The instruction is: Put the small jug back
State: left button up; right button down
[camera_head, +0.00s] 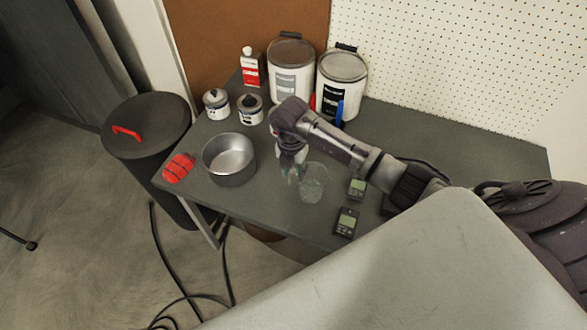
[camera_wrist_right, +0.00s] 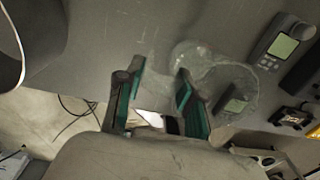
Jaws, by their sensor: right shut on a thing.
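The small jug (camera_head: 313,184) is clear glass and stands upright on the grey table, right of the metal pot. My right gripper (camera_head: 292,178) reaches down at the jug's left side, shut on it. In the right wrist view the jug (camera_wrist_right: 232,88) shows as a faint transparent round shape beside the green-padded fingers (camera_wrist_right: 160,72). The glass between the pads is hard to make out. I cannot tell whether the jug touches the table. My left gripper is not in view.
A metal pot (camera_head: 229,160) stands left of the gripper, with a red object (camera_head: 178,168) beyond it. Two handheld meters (camera_head: 346,222) (camera_head: 357,188) lie right of the jug. Paint cans (camera_head: 291,68) (camera_head: 341,82), small tins (camera_head: 250,108) and a red-white bottle (camera_head: 251,68) stand behind.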

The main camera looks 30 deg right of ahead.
jog(key=shift+f, duration=0.2)
jog(key=c, duration=0.7)
grip_release()
jog(key=shift+r, duration=0.2)
jog(key=r+b, duration=0.1)
jog(key=r, duration=0.4)
jog(key=r+b, duration=0.1)
jog(key=r, duration=0.4)
jog(key=shift+w+a+r, duration=0.2)
jog(key=shift+r, duration=0.7)
